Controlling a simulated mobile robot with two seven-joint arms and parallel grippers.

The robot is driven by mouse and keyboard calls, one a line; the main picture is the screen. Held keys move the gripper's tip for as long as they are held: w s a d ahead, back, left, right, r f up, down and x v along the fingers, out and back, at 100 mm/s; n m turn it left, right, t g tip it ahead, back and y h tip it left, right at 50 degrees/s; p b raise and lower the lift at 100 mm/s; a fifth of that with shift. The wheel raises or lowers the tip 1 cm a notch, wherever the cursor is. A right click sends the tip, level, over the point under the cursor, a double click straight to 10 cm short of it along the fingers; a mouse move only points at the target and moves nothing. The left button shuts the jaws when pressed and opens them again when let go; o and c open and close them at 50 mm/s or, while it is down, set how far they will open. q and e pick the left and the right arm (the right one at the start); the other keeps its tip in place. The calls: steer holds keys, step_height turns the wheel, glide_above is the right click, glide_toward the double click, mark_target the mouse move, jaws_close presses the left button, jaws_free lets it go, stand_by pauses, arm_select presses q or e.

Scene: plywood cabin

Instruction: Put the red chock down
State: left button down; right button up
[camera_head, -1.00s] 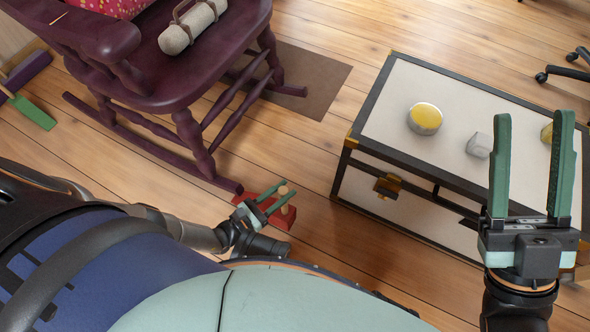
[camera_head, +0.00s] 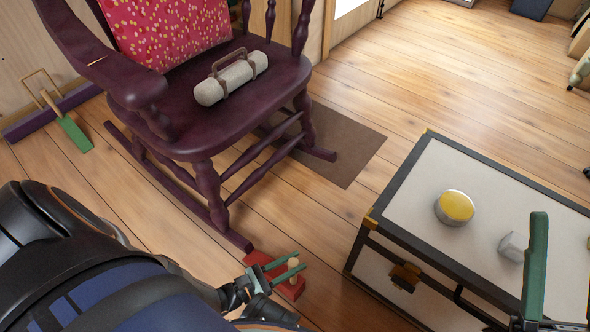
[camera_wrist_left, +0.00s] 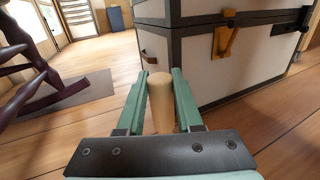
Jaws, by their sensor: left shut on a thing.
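The red chock (camera_head: 289,287) is low beside the front end of the rocking chair's runner, with a pale wooden peg (camera_head: 293,266) standing up from it. My left gripper (camera_head: 300,262) is shut on this peg. In the left wrist view, the peg (camera_wrist_left: 160,98) sits between the two green fingers, and the red body is hidden. I cannot tell whether the chock touches the floor. My right gripper (camera_head: 537,230) is over the chest at the right edge, partly cut off. It looks open, with a gap beside its visible finger.
The purple rocking chair (camera_head: 205,120) holds a red cushion and a grey roll with a handle (camera_head: 232,78). The white chest (camera_head: 410,200) carries a yellow-topped tin (camera_head: 454,207) and a grey block (camera_head: 512,246). Plank floor (camera_head: 310,225) is clear between chair and chest.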

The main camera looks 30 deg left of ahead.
arm_select(q)
steer(key=c, duration=0.6)
jaws_free()
steer(key=v, duration=1.2)
